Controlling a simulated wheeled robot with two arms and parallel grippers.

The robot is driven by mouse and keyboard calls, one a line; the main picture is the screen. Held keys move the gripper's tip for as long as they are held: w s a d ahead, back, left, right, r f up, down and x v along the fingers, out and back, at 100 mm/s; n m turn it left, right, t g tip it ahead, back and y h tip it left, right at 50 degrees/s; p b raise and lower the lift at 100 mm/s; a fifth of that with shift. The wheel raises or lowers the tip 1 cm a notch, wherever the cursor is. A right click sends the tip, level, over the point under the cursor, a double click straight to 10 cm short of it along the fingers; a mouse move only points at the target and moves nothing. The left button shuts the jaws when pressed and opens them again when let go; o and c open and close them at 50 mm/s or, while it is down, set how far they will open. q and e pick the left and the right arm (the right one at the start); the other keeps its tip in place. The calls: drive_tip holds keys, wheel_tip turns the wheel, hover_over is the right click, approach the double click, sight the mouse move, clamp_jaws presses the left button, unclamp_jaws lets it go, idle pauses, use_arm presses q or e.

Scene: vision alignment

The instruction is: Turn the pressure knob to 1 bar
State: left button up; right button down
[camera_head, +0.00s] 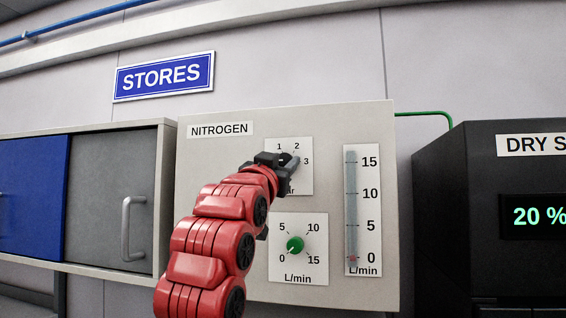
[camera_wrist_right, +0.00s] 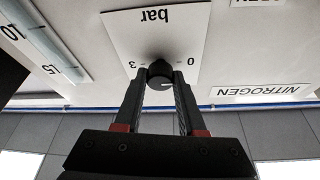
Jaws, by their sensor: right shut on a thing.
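The pressure dial plate (camera_head: 305,183) is on the grey nitrogen panel (camera_head: 225,160), with 1, 2 and 3 visible. My right gripper (camera_head: 286,161) covers its middle in the head view. In the right wrist view the plate (camera_wrist_right: 120,30) is upside down, with "bar", 3 at left and 0 at right. The black pressure knob (camera_wrist_right: 159,73) sits between the fingertips of my right gripper (camera_wrist_right: 160,80), which is shut on it. A short white mark on the knob points to the right, on the 0 side; its exact reading is unclear. My left gripper is out of view.
Below is a green flow knob (camera_head: 295,244) on a 0–15 L/min dial, its mark toward 0. A flow tube (camera_head: 352,205) stands at right with a red float near 0. A grey cabinet (camera_head: 108,195) is at left, a black dry unit (camera_head: 470,230) at right.

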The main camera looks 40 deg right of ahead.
drive_tip(key=shift+a+r+m+g+p, duration=0.15)
drive_tip(key=shift+m+g+p, duration=0.45)
drive_tip(key=shift+m+p, duration=0.3)
drive_tip(key=m+g+p, duration=0.1)
drive_tip(key=m+p, duration=0.1)
drive_tip(key=m, duration=0.1)
drive_tip(key=m+g+h+p, duration=0.1)
drive_tip(key=m+g+p, duration=0.1)
drive_tip(key=m+p, duration=0.1)
drive_tip(key=shift+w+r+m+p, duration=0.1)
drive_tip(key=shift+r+m+p, duration=0.15)
drive_tip(key=shift+m, duration=0.35)
drive_tip(key=m+g+p, duration=0.1)
drive_tip(key=m, duration=0.2)
drive_tip(key=shift+f+p, duration=0.15)
drive_tip(key=shift+p, duration=0.15)
drive_tip(key=shift+f+m+g+y, duration=0.1)
drive_tip(key=shift+m+g+y, duration=0.2)
drive_tip(key=shift+m+g, duration=0.9)
drive_tip(key=shift+m+t, duration=0.4)
drive_tip(key=shift+m, duration=0.2)
drive_tip(key=c, duration=0.5)
unclamp_jaws()
